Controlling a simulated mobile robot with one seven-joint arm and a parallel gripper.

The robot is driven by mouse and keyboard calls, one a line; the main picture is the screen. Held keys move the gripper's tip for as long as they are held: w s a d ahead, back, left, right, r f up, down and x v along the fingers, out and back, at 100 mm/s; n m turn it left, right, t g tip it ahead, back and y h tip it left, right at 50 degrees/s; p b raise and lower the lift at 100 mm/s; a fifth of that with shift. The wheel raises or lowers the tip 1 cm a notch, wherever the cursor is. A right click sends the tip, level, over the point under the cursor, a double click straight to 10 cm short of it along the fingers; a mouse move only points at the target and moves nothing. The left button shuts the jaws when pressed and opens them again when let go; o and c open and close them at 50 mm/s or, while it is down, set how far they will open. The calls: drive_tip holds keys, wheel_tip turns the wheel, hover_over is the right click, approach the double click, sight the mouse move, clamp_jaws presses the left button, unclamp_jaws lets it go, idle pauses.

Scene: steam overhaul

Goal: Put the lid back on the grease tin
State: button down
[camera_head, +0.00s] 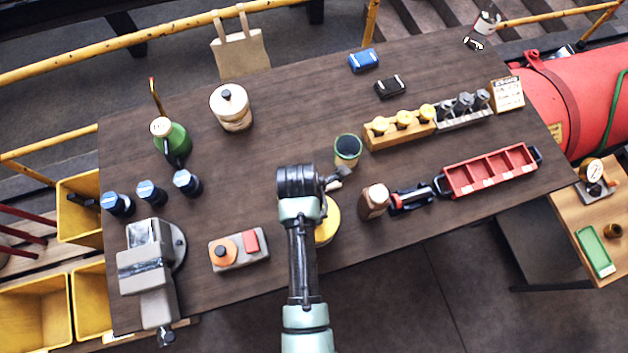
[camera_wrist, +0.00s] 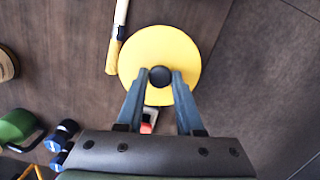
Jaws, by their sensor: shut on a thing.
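A round yellow lid (camera_wrist: 185,55) with a black knob (camera_wrist: 160,76) fills the middle of the wrist view. My gripper (camera_wrist: 161,78) is shut on the knob, one finger at each side. In the head view the lid (camera_head: 328,222) shows only partly, beside my arm, which hides the rest and the fingertips. I cannot tell how far it is above the table. An open green tin (camera_head: 347,150) with a dark inside stands upright just beyond my gripper, up and right of the lid. It looks like the grease tin.
A tan-handled tool (camera_wrist: 117,38) lies beside the lid. A wooden block (camera_head: 400,128) with yellow-topped pieces and a red tray (camera_head: 490,170) are farther right.

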drive_tip(key=shift+w+f+b, duration=0.2)
drive_tip(key=shift+f+b, duration=0.35)
drive_tip(key=shift+f, duration=0.2)
wheel_tip(320, 180, down, 3)
drive_tip(key=b, duration=0.3)
drive_tip(key=shift+s+r, duration=0.1)
drive_tip(key=shift+s, duration=0.05)
drive_tip(key=shift+f+b, duration=0.7)
drive_tip(key=shift+f, duration=0.25)
drive_tip(key=shift+p, duration=0.6)
drive_tip(key=shift+f+p, duration=0.15)
drive_tip(key=shift+p, duration=0.15)
idle(1.0)
unclamp_jaws()
idle(0.5)
